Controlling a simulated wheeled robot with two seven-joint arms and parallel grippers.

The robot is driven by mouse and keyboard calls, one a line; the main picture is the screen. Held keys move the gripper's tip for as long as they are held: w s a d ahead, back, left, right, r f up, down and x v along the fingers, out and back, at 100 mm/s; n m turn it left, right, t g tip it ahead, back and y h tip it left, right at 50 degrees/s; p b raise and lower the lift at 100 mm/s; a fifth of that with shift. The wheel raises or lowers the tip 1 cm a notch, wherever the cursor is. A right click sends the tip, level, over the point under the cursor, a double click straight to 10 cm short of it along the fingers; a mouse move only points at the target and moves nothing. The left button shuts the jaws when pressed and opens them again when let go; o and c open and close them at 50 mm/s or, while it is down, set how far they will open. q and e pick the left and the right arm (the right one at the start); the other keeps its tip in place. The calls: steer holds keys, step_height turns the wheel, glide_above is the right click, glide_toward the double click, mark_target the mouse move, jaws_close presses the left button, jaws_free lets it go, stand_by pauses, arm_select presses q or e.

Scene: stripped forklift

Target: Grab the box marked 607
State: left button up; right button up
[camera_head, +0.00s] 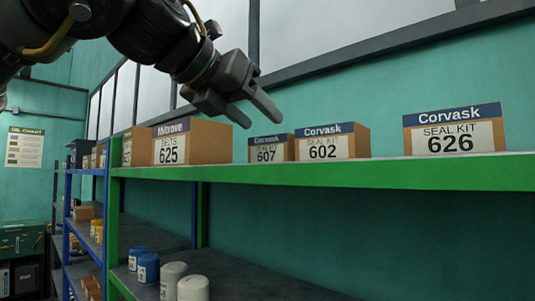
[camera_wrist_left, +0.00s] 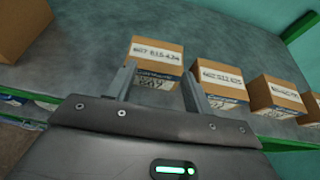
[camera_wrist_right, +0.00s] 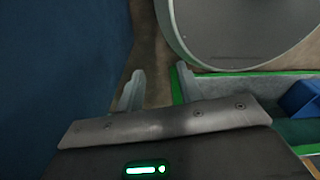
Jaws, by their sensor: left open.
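The box marked 607 (camera_head: 268,150) is a small brown carton with a blue Corvask band and white label, on the top shelf of the green rack. In the left wrist view the same box (camera_wrist_left: 157,54) shows a white label strip on top and lies ahead, between the finger lines. My left gripper (camera_head: 263,112) is open and empty, above the shelf near the box; I see no contact. My right gripper (camera_wrist_right: 155,90) is open and empty, away from the shelf boxes, and shows only in its own wrist view.
Box 602 (camera_head: 332,142) stands close to the right of 607, and box 626 (camera_head: 455,130) farther right. The larger Mitrove box 625 (camera_head: 192,143) stands to the left. The green shelf edge (camera_head: 380,174) runs below. A round grey object (camera_wrist_right: 245,30) is near my right gripper.

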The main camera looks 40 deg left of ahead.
mark_target(270, 136)
arm_select(q)
steer(key=shift+o, duration=1.2)
steer(key=shift+s, duration=0.1)
steer(key=shift+o, duration=1.2)
steer(key=shift+f, duration=0.2)
steer(key=o, duration=0.4)
steer(key=x, duration=0.5)
steer(key=shift+a, duration=0.2)
steer(key=shift+c, duration=0.2)
steer(key=x, duration=0.5)
steer(key=shift+a+p, duration=0.15)
steer(key=shift+p, duration=0.2)
steer(key=shift+w, duration=0.2)
steer(key=shift+s, duration=0.25)
steer(key=shift+c, duration=0.2)
steer(key=shift+s, duration=0.1)
steer(key=shift+c, duration=1.1)
steer(key=c, duration=0.6)
arm_select(e)
steer(key=shift+s+d+r, duration=0.15)
steer(key=shift+d+r, duration=0.15)
steer(key=shift+d, duration=0.4)
